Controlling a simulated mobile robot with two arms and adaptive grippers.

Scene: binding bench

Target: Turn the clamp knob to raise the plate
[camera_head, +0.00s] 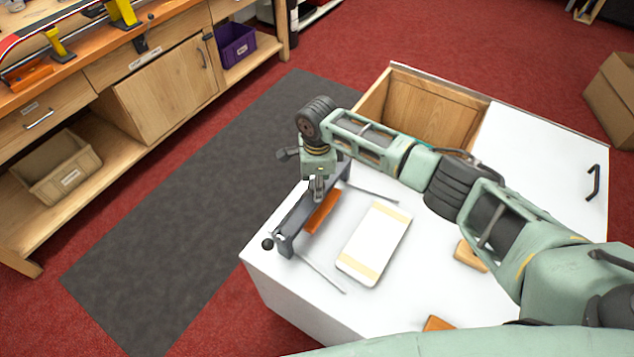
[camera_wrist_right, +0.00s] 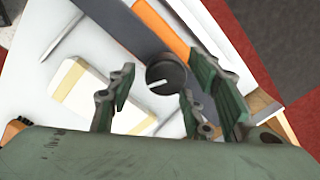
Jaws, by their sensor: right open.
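The clamp knob (camera_wrist_right: 167,78) is a dark round cap with a white mark, seen from above in the right wrist view. It sits on the clamp's long dark grey bar (camera_head: 296,226), with an orange strip (camera_head: 322,212) along the bar's right side. My right gripper (camera_head: 318,187) is over the bar, pointing down. Its fingers are open, with the knob between them in the wrist view; I cannot tell whether they touch it. In the head view the gripper hides the knob. I cannot tell which part is the plate. My left gripper is not in view.
A white pad with tan ends (camera_head: 375,243) lies right of the clamp on the white cabinet top (camera_head: 300,300). Thin grey rods (camera_head: 320,272) and a wooden block (camera_head: 469,256) lie nearby. A wooden workbench (camera_head: 160,90) stands left.

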